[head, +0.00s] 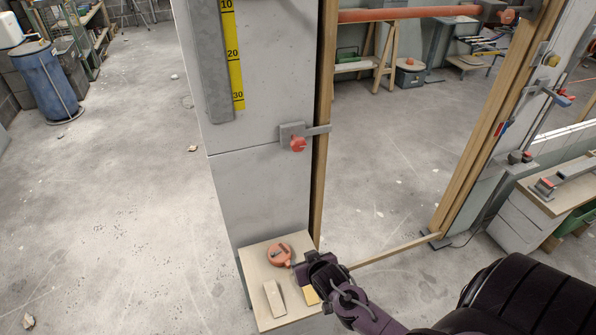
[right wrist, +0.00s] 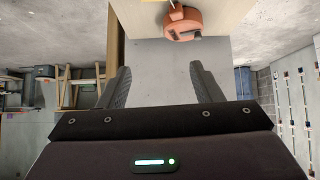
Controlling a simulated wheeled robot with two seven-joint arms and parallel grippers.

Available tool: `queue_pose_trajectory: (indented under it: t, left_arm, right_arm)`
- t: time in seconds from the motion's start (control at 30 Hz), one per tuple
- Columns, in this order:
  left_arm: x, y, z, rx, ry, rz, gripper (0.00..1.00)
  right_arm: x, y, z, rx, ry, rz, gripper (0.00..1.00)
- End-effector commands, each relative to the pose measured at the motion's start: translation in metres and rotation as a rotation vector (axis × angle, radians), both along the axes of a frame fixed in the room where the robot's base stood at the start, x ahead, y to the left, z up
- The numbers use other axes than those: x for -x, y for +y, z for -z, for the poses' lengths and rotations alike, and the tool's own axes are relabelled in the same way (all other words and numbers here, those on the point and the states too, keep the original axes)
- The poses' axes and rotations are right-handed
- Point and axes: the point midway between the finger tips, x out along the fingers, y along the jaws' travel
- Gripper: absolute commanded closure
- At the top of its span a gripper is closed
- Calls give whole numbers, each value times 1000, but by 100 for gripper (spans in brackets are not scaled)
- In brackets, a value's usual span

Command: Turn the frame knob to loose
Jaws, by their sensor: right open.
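A red knob (head: 298,144) sits on a grey clamp bracket (head: 290,131) at the left post of the wooden frame (head: 321,120). Another red knob (head: 507,16) sits at the right end of an orange bar (head: 410,14) across the frame. I cannot tell which is the frame knob, or how either is set. My right gripper (head: 312,268) is open and empty, over the right side of a small shelf, well below the left knob. Its two spread fingers show in the right wrist view (right wrist: 160,88). No knob shows clearly between them. My left gripper is not in view.
A grey wall (head: 262,195) stands behind. A bench (head: 560,190) is at right. Floor at left is mostly clear.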

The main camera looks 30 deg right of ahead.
Motion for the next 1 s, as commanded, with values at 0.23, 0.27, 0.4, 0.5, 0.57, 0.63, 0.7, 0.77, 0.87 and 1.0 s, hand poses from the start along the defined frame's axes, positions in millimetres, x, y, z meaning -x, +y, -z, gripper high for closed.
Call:
queue_pose_trajectory:
  t: [0.23, 0.27, 0.4, 0.5, 0.57, 0.63, 0.7, 0.77, 0.87, 1.0]
  left_arm:
    - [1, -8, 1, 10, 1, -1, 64]
    - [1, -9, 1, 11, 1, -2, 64]
    - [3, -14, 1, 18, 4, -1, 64]
    - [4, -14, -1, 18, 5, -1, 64]
    - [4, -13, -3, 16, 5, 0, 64]
    - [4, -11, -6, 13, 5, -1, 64]
    - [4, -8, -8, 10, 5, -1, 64]
    - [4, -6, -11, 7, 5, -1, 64]
    - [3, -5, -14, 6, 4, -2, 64]
    - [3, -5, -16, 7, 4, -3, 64]
  right_arm:
    - [-83, -55, -193, -92, -606, 141, 41]
    - [-86, -57, -209, -105, -655, 146, 41]
    - [-93, -63, -257, -146, -796, 152, 41]
    - [-98, -65, -267, -155, -825, 153, 41]
    - [-105, -67, -268, -155, -827, 154, 41]
    - [-115, -69, -268, -156, -825, 154, 41]
    - [-126, -72, -269, -155, -823, 154, 41]
    - [-135, -75, -268, -154, -823, 153, 41]
    - [-149, -78, -268, -155, -823, 154, 41]
    - [-162, -81, -266, -154, -821, 153, 41]
